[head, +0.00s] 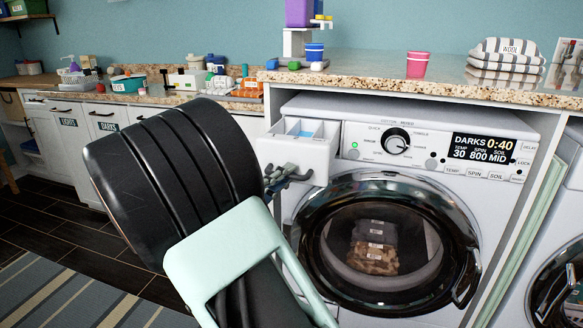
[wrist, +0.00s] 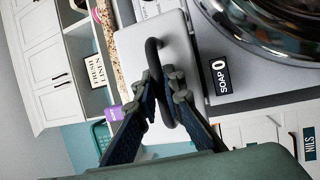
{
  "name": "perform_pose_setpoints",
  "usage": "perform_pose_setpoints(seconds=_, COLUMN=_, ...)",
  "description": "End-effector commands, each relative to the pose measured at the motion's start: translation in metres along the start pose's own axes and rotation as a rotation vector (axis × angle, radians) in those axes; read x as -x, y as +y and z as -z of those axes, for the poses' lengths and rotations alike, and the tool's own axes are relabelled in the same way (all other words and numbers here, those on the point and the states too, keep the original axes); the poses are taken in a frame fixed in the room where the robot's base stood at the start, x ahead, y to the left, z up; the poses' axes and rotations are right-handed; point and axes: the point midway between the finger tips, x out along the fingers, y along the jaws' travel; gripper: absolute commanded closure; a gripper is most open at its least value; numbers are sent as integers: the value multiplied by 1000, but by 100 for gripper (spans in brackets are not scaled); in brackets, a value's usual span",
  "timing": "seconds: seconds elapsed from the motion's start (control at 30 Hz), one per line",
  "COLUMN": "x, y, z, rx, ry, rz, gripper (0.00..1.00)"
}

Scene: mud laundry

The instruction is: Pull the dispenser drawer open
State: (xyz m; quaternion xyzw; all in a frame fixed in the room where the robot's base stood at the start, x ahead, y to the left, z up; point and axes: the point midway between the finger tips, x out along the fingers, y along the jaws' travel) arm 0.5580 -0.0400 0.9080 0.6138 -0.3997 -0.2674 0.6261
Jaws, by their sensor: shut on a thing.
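The white dispenser drawer (head: 285,151) is at the upper left of the washing machine (head: 345,165). It stands out from the machine's front, and its open top shows compartments with some blue inside. In the wrist view, the drawer front (wrist: 135,45) carries a dark curved handle (wrist: 153,48). My gripper (wrist: 165,88) is shut on this handle, with a finger on either side of its bar. In the head view, my gripper (head: 287,174) is at the drawer's front, and the handle is mostly hidden by the fingers. The round door below is closed.
A second machine (head: 560,275) is at the right. Open floor (head: 60,235) lies at the left.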

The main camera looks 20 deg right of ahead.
Motion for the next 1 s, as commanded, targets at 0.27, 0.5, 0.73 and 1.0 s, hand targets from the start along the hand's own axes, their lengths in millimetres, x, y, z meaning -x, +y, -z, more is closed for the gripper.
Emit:
perform_pose_setpoints(seconds=0.27, x=12, y=3, z=-5, rx=-1, ry=1, rz=0, gripper=100)
perform_pose_setpoints(seconds=0.5, x=12, y=3, z=-4, rx=-1, ry=1, rz=0, gripper=100)
perform_pose_setpoints(seconds=0.73, x=12, y=3, z=-4, rx=-1, ry=1, rz=0, gripper=83)
perform_pose_setpoints(seconds=1.0, x=18, y=2, z=-4, rx=-1, ry=2, rz=0, gripper=83)
